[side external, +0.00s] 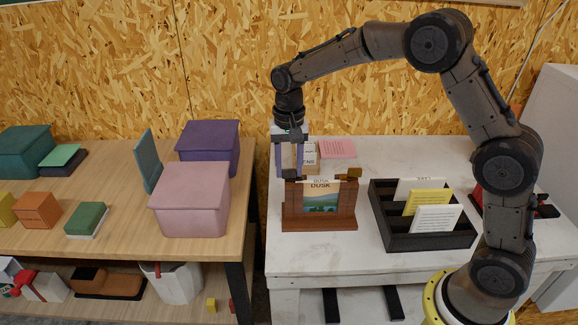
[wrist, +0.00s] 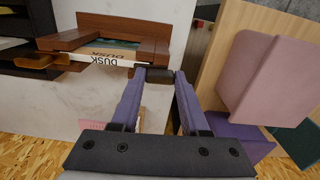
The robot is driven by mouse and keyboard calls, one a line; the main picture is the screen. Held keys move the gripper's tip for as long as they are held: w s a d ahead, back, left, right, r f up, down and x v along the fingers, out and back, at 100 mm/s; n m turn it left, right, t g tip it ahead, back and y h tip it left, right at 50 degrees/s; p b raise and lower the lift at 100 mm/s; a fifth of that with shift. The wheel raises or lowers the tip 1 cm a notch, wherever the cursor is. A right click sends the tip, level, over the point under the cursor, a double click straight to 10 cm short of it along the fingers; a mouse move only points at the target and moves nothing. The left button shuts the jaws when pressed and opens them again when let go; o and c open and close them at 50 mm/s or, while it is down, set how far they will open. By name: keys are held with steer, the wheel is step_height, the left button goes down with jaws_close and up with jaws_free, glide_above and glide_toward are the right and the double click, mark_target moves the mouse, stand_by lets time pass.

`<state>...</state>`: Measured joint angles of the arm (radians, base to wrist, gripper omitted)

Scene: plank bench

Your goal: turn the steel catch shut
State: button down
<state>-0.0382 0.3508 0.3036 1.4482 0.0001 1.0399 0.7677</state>
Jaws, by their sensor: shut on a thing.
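A dark wooden holder (side external: 320,222) stands on the white bench, with a picture book titled DUSK (side external: 321,201) upright in it. The holder (wrist: 110,22) and the book (wrist: 113,54) also show in the wrist view. My gripper (wrist: 159,74) has its purple fingers at a dark catch (wrist: 154,76) at one end of the holder's top edge, shut on it; the fingertips partly hide it. In the side view my gripper (side external: 290,174) is at the holder's left top corner. A brown catch (side external: 354,173) sits at the other top corner. I cannot tell how far the held catch is turned.
A black rack (side external: 425,241) with several cards stands right of the holder. A pink block (side external: 337,149) and a pale box (side external: 310,154) lie behind it. A wooden table with a pink box (side external: 190,205) and a purple box (side external: 209,141) is at left, across a gap.

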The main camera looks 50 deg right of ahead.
mark_target(289, 169)
steer(key=shift+r+m, duration=0.1)
steer(key=shift+m, duration=0.3)
steer(key=shift+c, duration=2)
jaws_free()
step_height(289, 169, up, 14)
